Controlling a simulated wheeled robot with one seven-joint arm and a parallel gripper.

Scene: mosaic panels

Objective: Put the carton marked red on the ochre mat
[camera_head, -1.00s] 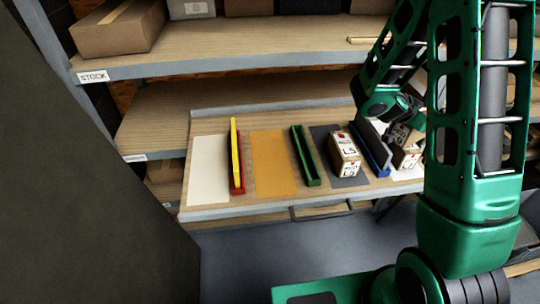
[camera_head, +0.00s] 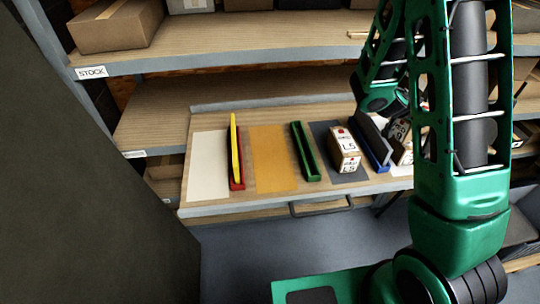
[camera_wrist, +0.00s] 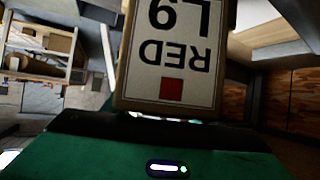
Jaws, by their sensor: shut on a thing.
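My gripper (camera_wrist: 165,122) is shut on a carton (camera_wrist: 190,60) whose white label reads RED and L9 above a red square, upside down in the wrist view. The carton hides most of the fingers. In the head view my arm covers much of the gripper; a carton (camera_head: 399,128) shows beside my wrist, probably the held one. The ochre mat (camera_head: 272,160) lies bare on the workbench, left of my gripper, between a red holder and a green holder.
A yellow panel (camera_head: 235,145) stands in the red holder (camera_head: 238,183). The green holder (camera_head: 305,155) is empty. A carton marked L5 (camera_head: 345,152) sits on the dark mat (camera_head: 325,135). A grey panel (camera_head: 372,135) stands in the blue holder (camera_head: 378,158). Another carton (camera_head: 404,153) is partly hidden.

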